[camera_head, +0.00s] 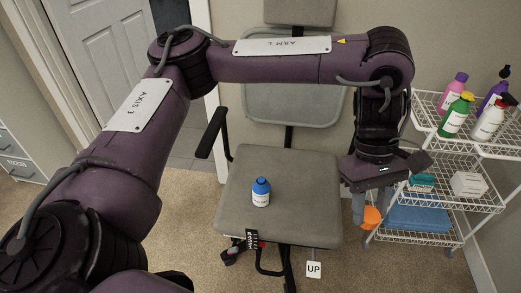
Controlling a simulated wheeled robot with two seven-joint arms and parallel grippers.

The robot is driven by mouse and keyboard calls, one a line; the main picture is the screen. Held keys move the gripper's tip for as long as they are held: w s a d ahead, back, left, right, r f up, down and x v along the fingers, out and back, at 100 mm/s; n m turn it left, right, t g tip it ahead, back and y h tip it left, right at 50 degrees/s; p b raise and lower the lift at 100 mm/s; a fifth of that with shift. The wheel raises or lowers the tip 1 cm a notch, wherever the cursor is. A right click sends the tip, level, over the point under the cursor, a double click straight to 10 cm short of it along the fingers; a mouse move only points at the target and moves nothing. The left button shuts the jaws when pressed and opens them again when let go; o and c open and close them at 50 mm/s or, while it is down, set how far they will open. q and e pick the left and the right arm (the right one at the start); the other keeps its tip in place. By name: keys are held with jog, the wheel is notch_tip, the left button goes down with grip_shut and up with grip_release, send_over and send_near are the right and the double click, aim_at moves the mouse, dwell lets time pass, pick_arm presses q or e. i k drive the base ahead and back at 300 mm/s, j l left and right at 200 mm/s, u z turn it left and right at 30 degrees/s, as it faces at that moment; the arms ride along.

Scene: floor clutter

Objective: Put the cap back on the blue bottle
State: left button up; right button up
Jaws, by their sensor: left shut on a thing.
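The blue bottle (261,194) stands upright on the grey chair seat, with a white label on its front. Its narrow top is blue; it is too small to tell whether that is a bare neck or a cap. My left gripper (370,208) points down, to the right of the chair seat and in front of the wire shelf. It is shut on a round orange thing (371,217), which may be a cap; the fingers partly hide it. The orange thing is well apart from the bottle. My right gripper is out of view.
The office chair's seat (300,215) is otherwise clear, with an armrest (213,132) on its left. A white wire shelf (455,148) at right holds several bottles, a white box (469,184) and a blue bin (417,216). A tag marked UP (313,269) hangs in front.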

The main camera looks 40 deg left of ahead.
aim_at(262, 188)
jog(key=j+u, duration=0.1)
jog(key=u, duration=0.25)
jog(key=k+j+u, duration=0.1)
jog(key=u, duration=0.25)
jog(key=j+u, duration=0.1)
jog(key=u, duration=0.2)
